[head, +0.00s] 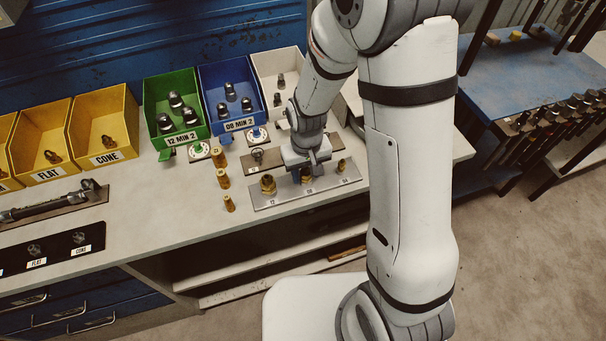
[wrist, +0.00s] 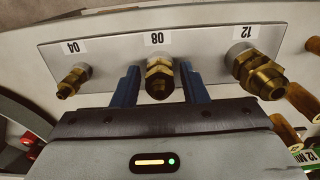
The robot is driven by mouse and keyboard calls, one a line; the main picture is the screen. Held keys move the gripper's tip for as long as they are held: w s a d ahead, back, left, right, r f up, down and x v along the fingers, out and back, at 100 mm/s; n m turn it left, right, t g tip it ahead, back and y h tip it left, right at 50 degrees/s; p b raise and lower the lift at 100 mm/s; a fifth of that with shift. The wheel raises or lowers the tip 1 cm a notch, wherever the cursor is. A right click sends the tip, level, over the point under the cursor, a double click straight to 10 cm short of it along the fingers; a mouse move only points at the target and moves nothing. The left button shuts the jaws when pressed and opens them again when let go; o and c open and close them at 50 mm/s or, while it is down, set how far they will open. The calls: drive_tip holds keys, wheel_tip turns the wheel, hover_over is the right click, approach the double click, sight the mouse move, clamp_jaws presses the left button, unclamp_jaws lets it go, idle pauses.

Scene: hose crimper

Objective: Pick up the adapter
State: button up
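A metal plate (head: 288,199) on the bench holds three brass adapters by labels 12, 08 and 04. The middle adapter (wrist: 159,78), at label 08, stands between the two blue fingers of my gripper (wrist: 160,84). The fingers are open, with a narrow gap visible on each side of it. The larger adapter (wrist: 262,76) at label 12 and the smaller one (wrist: 72,82) at label 04 stand to either side, clear of the fingers. In the head view my gripper (head: 306,165) is low over the plate and partly hides the middle adapter.
Several brass pieces (head: 222,178) stand left of the plate. Behind are a green bin (head: 155,108), a blue bin (head: 222,75) and a white bin (head: 268,65) with fittings. Yellow bins (head: 95,120) stand farther left. The bench front (head: 200,228) is clear.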

clamp_jaws()
